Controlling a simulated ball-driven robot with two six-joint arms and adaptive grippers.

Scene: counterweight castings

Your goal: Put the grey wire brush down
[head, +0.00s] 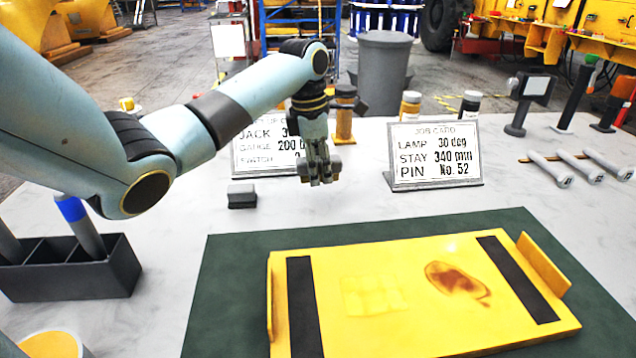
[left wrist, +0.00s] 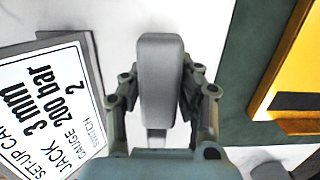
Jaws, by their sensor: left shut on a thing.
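My left gripper (head: 320,176) is over the pale bench, in front of the set-up card and behind the green mat. It is shut on the grey wire brush (left wrist: 162,85), which shows in the left wrist view as a long, rounded grey block between the fingers. Its bristles cannot be made out. In the head view the fingers hide most of it. I cannot tell whether it touches the bench. My right gripper is not in view.
A yellow plate (head: 400,270) lies on the green mat (head: 225,265). The set-up card (head: 258,155) and job card (head: 433,152) stand behind. A small dark block (head: 242,196) lies left of the gripper. A dark divided holder (head: 75,280) stands left. Bare bench lies between gripper and mat.

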